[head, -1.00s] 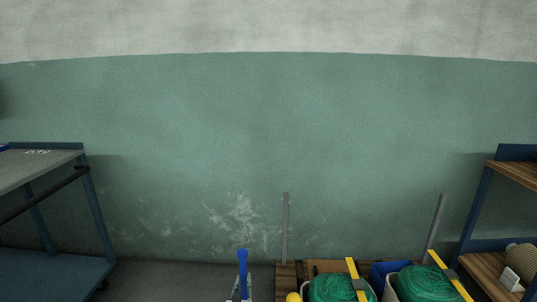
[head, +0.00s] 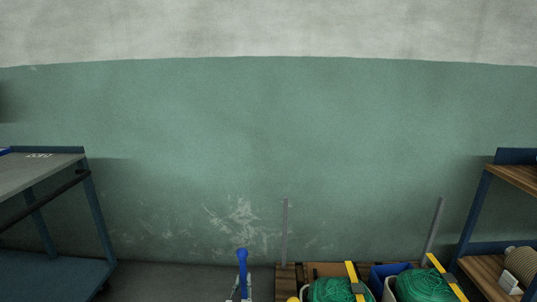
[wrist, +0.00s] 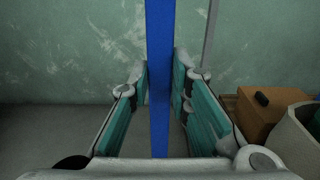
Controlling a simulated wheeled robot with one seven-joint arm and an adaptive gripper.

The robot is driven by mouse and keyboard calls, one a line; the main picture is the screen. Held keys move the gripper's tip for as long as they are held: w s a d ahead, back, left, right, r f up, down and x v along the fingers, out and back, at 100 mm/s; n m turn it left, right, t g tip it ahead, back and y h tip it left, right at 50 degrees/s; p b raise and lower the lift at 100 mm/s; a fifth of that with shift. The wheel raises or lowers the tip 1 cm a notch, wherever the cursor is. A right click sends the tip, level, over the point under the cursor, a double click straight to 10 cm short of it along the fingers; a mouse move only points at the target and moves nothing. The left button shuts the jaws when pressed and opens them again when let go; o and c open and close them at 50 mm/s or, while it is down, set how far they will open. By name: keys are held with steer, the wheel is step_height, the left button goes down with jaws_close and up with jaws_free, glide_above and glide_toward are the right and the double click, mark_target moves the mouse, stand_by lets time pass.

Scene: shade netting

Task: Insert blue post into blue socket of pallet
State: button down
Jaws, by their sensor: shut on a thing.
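The blue post (wrist: 160,75) stands upright in the middle of the wrist view, between the teal pads of my gripper (wrist: 160,92), which is shut on it. Its lower part is hidden by the gripper's body. In the head view the post's rounded blue top (head: 242,265) shows at the bottom edge, left of the wooden pallet (head: 284,283). Grey posts stand on the pallet, one at its left (head: 284,232) and one at its right (head: 434,230). The blue socket cannot be made out in either view.
Green netting rolls (head: 330,290) and yellow-strapped loads crowd the pallet. A blue-framed cart (head: 45,160) stands at the left and a wooden-shelved rack (head: 515,170) at the right. Grey floor (head: 170,280) is open between cart and pallet. A green wall closes the back.

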mark_target(242, 267)
steer(key=shift+r+p, duration=1)
steer(key=shift+r, duration=0.2)
steer(key=shift+r+p, duration=1)
steer(key=shift+r, duration=0.15)
stand_by(0.3)
steer(key=shift+r+p, duration=0.6)
steer(key=shift+r, duration=0.1)
stand_by(0.4)
